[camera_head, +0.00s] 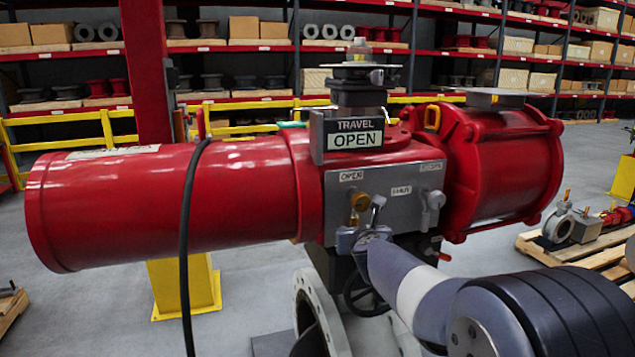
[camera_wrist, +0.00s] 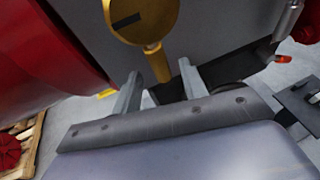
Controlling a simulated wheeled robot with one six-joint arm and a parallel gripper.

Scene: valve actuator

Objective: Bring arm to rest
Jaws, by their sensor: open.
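My gripper (camera_head: 364,222) is in front of the grey control panel (camera_head: 385,207) of a red valve actuator (camera_head: 170,195). In the wrist view, its two fingers (camera_wrist: 160,72) are apart, with nothing seen held between them. A brass-coloured round knob or tag (camera_wrist: 142,20) with a stem is just beyond the fingertips. It also shows on the panel in the head view (camera_head: 360,201). I cannot tell whether a finger touches it. The travel indicator (camera_head: 355,134) on top of the actuator reads OPEN. My arm reaches in from the lower right.
A black hose (camera_head: 186,240) hangs in front of the red cylinder. A black handwheel (camera_head: 366,294) and a large pipe flange (camera_head: 312,315) are below the panel. A pallet (camera_head: 545,250) with parts stands at right. Yellow railing (camera_head: 60,145) and shelves are behind.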

